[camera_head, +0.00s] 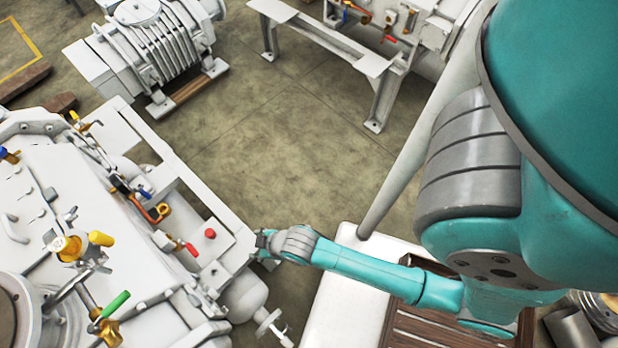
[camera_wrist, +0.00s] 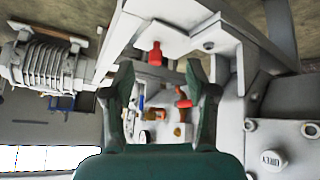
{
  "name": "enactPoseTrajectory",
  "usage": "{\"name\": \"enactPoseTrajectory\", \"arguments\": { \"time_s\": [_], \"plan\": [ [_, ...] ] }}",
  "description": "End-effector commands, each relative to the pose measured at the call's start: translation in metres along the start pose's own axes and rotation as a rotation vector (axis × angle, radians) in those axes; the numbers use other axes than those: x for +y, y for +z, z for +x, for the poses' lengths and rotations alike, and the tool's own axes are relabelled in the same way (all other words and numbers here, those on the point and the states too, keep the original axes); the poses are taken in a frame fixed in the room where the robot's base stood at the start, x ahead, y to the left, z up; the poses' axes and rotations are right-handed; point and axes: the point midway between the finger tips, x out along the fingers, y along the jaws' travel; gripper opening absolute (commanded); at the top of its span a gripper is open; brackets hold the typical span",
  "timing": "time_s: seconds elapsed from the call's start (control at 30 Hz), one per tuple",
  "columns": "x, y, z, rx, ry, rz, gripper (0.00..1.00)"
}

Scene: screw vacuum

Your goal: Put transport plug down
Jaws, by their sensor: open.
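My gripper (camera_head: 262,243) is at the right edge of the white vacuum machine (camera_head: 150,275), beside its frame. In the wrist view my gripper (camera_wrist: 160,75) has its two dark green fingers spread apart, with nothing between them. A small red plug-like piece (camera_head: 210,233) sits on the white frame, a little left of the gripper. It also shows in the wrist view (camera_wrist: 155,53), beyond the fingertips and apart from them. I cannot tell for sure whether this is the transport plug.
Red-handled valves (camera_head: 191,249) and brass fittings are close to the gripper. A white surface (camera_head: 345,300) with brown wooden slats (camera_head: 430,325) lies under my arm. A ribbed pump (camera_head: 150,45) stands at the back left. The floor (camera_head: 290,130) in the middle is clear.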

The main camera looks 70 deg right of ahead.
Motion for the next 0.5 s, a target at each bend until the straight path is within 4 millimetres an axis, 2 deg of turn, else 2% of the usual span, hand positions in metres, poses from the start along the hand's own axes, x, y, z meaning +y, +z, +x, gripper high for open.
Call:
{"name": "enactPoseTrajectory", "arguments": {
  "time_s": [0.03, 0.2, 0.37, 0.5],
  "plan": [
    [-0.002, 0.01, -0.015, 0.026, 0.007, 0.01, 0.57],
    [-0.005, 0.024, -0.066, 0.146, 0.035, 0.049, 0.57],
    [-0.007, 0.028, -0.12, 0.262, 0.056, 0.082, 0.57],
    [-0.007, 0.026, -0.172, 0.363, 0.069, 0.111, 0.57]
  ]
}}
